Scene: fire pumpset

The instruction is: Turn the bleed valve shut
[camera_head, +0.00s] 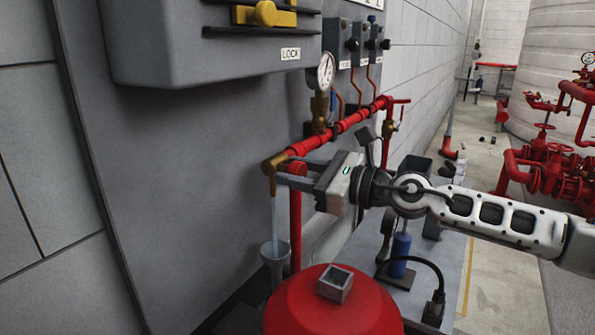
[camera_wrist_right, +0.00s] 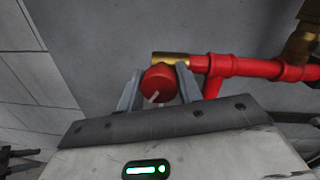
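The bleed valve is a brass body (camera_head: 274,163) at the near end of the red pipe, with a round red knob (camera_wrist_right: 160,84) facing my right wrist camera. A pale stream of water (camera_head: 275,212) runs from its spout down into a grey funnel (camera_head: 275,252). My right gripper (camera_head: 296,170) is at the valve, with its two fingers (camera_wrist_right: 159,86) on either side of the knob. The knob nearly fills the space between them; I cannot tell whether both fingers press on it. The brass body also shows in the wrist view (camera_wrist_right: 171,58). My left gripper is not in view.
A pressure gauge (camera_head: 326,72) stands above the red pipe (camera_head: 340,124). A grey control box (camera_head: 200,55) hangs on the wall above. A red rounded tank (camera_head: 330,312) with a small grey square piece (camera_head: 335,284) on top is below the gripper.

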